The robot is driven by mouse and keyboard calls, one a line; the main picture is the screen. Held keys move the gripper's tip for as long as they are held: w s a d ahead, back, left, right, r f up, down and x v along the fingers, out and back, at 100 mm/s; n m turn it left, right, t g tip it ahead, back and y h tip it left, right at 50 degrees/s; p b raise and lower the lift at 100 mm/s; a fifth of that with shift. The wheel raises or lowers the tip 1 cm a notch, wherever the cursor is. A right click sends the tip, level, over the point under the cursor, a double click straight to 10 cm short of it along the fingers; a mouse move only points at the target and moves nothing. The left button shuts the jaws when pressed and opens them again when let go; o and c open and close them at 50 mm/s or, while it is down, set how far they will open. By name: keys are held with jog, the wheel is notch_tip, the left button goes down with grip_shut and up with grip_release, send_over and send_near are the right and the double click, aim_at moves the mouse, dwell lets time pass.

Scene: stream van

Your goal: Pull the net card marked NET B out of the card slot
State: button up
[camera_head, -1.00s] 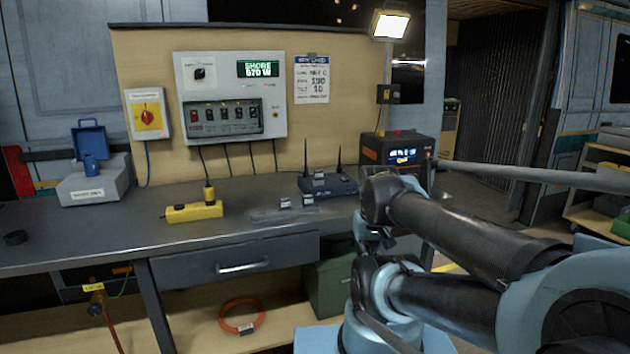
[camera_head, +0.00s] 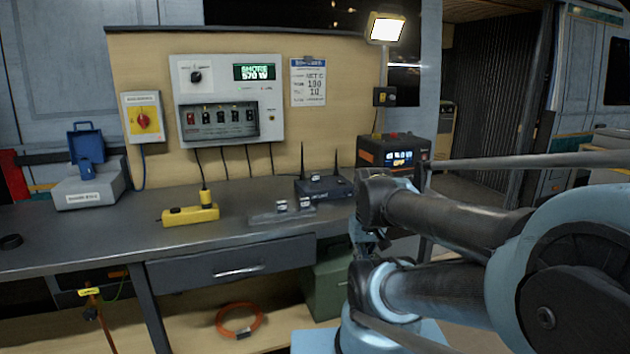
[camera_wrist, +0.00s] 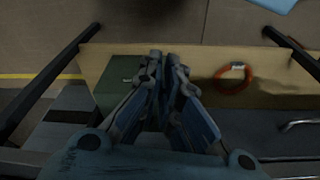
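A dark router-like unit (camera_head: 324,189) with two upright antennas stands on the workbench, and a small pale-labelled piece sits on its top. In front of it, a low grey holder (camera_head: 268,218) carries two small cards with white labels, a left one (camera_head: 282,206) and a right one (camera_head: 306,204). The labels are too small to read, so I cannot tell which card is NET B. My gripper (camera_wrist: 166,56) points down past the bench, its fingers together with nothing visible between them. It is well apart from the cards, which do not show in the wrist view.
A yellow power block (camera_head: 190,215) and a grey case (camera_head: 90,188) stand left on the bench. A black and orange power unit (camera_head: 395,152) is at the back right. A green box (camera_head: 328,285) and an orange cable coil (camera_head: 239,320) lie below. The bench front is clear.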

jog(key=o, duration=0.5)
notch_tip(320, 180, up, 3)
jog(key=shift+a+f+n, duration=0.15)
jog(key=shift+f+n, duration=0.05)
jog(key=shift+n, duration=0.3)
jog(key=shift+o, duration=0.2)
notch_tip(320, 180, up, 28)
jog(key=n+g, duration=0.2)
jog(key=n, duration=1.8)
send_over(315, 175)
jog(key=w, duration=0.1)
notch_tip(315, 175, down, 17)
jog(key=shift+f, duration=0.2)
grip_shut()
grip_release()
